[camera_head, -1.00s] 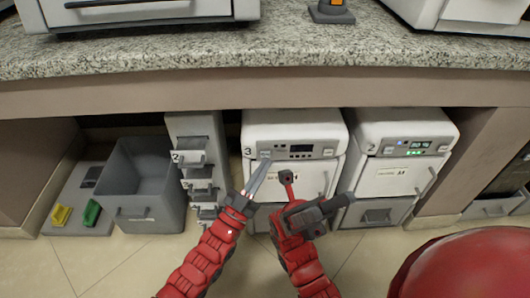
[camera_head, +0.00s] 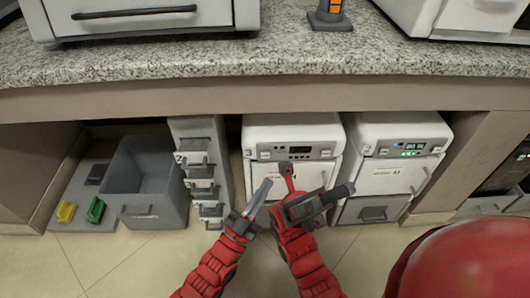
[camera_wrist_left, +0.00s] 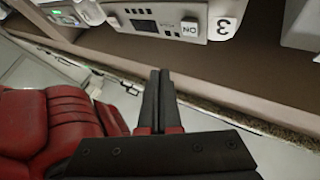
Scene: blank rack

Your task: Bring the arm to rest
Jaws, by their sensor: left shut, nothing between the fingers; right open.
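My left gripper (camera_head: 264,190) reaches up from the lower middle in the head view, its long grey fingers pressed together with nothing between them. In the left wrist view its shut fingers (camera_wrist_left: 158,85) point toward the counter's underside and a white machine marked 3. My right gripper (camera_head: 287,168) is just to the right of the left one, in front of the same machine. Its fingers are partly hidden by its own wrist parts. Neither gripper visibly touches anything.
White machines (camera_head: 292,133) and (camera_head: 398,140) stand under a granite counter (camera_head: 180,62). A narrow grey drawer rack (camera_head: 198,130) and a grey bin (camera_head: 145,190) stand left of them. Green (camera_head: 96,210) and yellow (camera_head: 66,212) items lie farther left. Tiled floor is clear in front.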

